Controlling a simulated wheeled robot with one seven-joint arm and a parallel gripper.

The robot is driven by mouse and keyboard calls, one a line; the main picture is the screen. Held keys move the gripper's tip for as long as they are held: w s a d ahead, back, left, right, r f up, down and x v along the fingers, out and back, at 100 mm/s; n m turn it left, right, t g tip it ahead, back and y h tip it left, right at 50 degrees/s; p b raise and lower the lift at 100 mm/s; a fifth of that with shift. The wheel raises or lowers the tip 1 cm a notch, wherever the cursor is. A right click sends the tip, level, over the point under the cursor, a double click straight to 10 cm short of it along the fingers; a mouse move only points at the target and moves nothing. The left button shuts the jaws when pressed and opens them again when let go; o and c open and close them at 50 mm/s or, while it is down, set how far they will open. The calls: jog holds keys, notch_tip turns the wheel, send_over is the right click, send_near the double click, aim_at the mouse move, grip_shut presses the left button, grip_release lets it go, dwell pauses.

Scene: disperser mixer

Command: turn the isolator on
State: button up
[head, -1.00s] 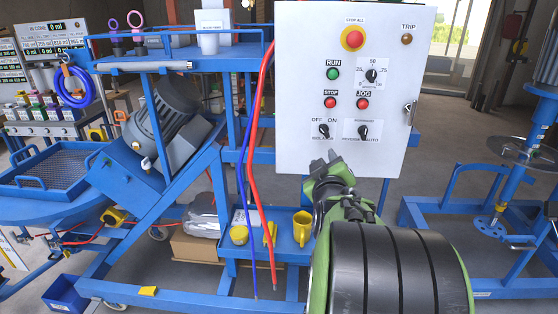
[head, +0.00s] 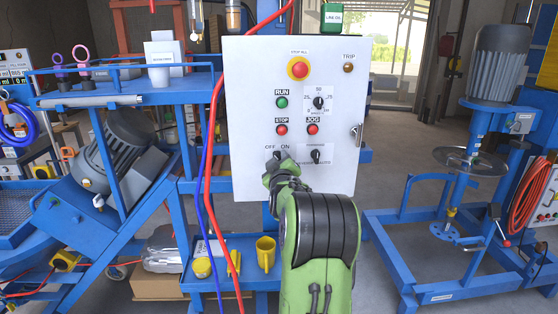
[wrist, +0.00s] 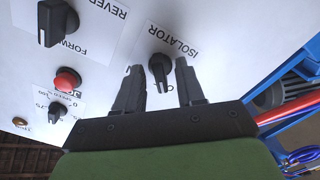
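The white control panel (head: 335,120) shows upright in the head view. The isolator is a black rotary knob (wrist: 160,68) on the panel face in the wrist view. Its printed ISOLATOR label shows beside it. In the head view the OFF and ON marks show just above my gripper (head: 271,165), which hides the knob. In the wrist view my gripper (wrist: 159,66) is open, with one black finger on each side of the isolator knob in the picture. A gap shows on both sides of the knob. Whether the fingertips reach around it in depth is unclear.
The forward/reverse knob (head: 316,155) is close to the right of my gripper. The jog button (head: 312,129), stop button (head: 282,129) and red stop-all button (head: 299,69) are above. Red and blue hoses (head: 208,150) hang along the panel's left edge.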

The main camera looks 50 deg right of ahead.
grip_shut()
jog(key=shift+m+b, duration=0.3)
jog(key=shift+b, duration=0.15)
jog(key=shift+w+a+m+b, duration=0.1)
jog(key=shift+m+b, duration=4.6)
jog(key=shift+m, duration=2.9)
grip_release()
